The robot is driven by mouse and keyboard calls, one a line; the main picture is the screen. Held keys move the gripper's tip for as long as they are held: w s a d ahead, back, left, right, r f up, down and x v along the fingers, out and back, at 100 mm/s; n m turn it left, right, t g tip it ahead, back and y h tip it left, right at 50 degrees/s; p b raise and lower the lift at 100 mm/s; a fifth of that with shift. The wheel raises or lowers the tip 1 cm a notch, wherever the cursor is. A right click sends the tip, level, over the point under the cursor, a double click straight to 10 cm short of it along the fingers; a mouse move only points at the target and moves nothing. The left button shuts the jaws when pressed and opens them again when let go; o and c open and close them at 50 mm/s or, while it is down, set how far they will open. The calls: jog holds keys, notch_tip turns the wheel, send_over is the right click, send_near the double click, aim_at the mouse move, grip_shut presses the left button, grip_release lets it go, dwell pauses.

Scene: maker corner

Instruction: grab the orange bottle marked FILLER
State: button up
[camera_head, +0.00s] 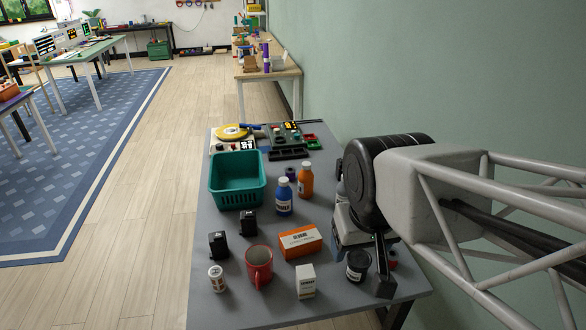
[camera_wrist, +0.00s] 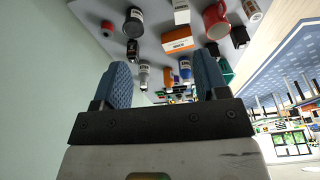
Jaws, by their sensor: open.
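The orange bottle (camera_head: 305,181) stands upright on the grey table, with a white label too small to read. It is just behind and right of a blue bottle (camera_head: 284,197). In the wrist view, which is upside down, the orange bottle (camera_wrist: 168,77) shows between my fingers, some way beyond them, with the blue bottle (camera_wrist: 185,69) beside it. My gripper (camera_wrist: 162,64) is open, its two blue fingers wide apart with nothing between them. In the head view my arm hides most of the gripper at the right.
A teal basket (camera_head: 237,181) stands left of the bottles. An orange-and-white box (camera_head: 299,241), red mug (camera_head: 259,266), white box (camera_head: 306,282), black jar (camera_head: 358,265) and black blocks (camera_head: 248,223) stand nearer. A yellow round device (camera_head: 232,132) is at the back. A green wall bounds the right.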

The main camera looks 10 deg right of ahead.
jog(key=w+d+f+t, duration=0.1)
jog(key=w+f+t, duration=0.2)
jog(key=w, duration=0.9)
jog(key=w+d+f+t, duration=0.2)
jog(key=w, duration=1)
jog(key=w+d+f+t, duration=0.1)
jog(key=w+f+t, duration=0.2)
jog(key=w, duration=0.8)
jog(key=w+d+f+t, duration=0.1)
jog(key=w+f+t, duration=0.2)
jog(key=w+f, duration=0.5)
jog(key=n+t+y, duration=0.1)
jog(key=t, duration=0.3)
send_near(309, 168)
jog(key=w+r, duration=0.1)
jog(key=w, duration=0.2)
jog(key=shift+w+a+f, duration=0.1)
jog(key=shift+w+f, duration=0.3)
jog(key=shift+f, duration=0.1)
jog(key=shift+w, duration=0.1)
jog(key=shift+w+a, duration=0.15)
jog(key=shift+w, duration=1)
jog(key=shift+w, duration=0.1)
